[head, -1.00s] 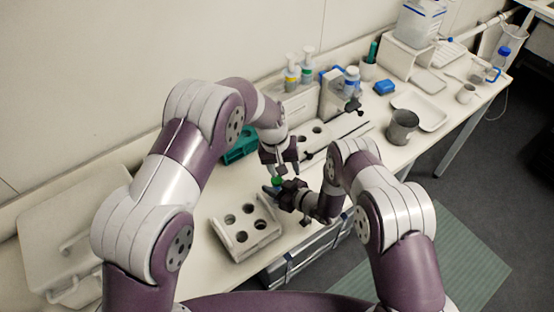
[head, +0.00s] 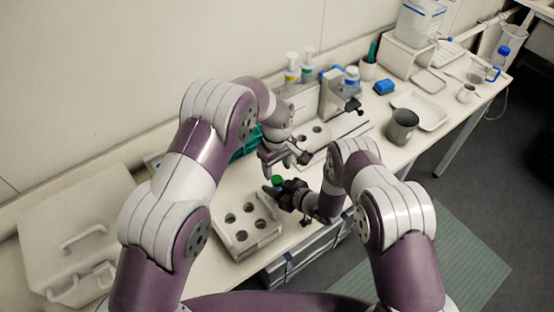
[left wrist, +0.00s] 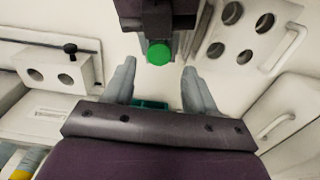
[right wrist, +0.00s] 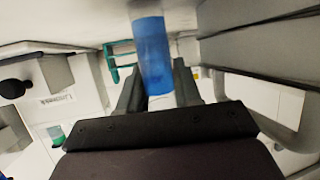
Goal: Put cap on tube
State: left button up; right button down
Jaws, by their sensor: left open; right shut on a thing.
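My right gripper (head: 277,191) is shut on a blue tube (right wrist: 152,60), which stands between its fingers in the right wrist view. A green cap (head: 278,180) sits at the top of the tube in the head view. The left wrist view shows the cap (left wrist: 159,53) as a round green disc beside the dark body of my right gripper. How firmly the cap is seated cannot be told. My left gripper (head: 287,163) is open and empty, a little above and apart from the cap.
A white rack (head: 246,240) with several round holes stands in front of the grippers. A white block with holes (head: 314,135) is behind them. A grey metal cup (head: 402,126) and a white tray (head: 424,108) stand to the right. A lidded white box (head: 75,225) is at the left.

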aim_at(277, 179)
pick_arm(q)
notch_tip(277, 179, down, 5)
jog(key=shift+f, duration=0.1)
dwell(0.3)
grip_shut()
jog(key=shift+o, duration=0.3)
grip_release()
jog(key=shift+r, duration=2.3)
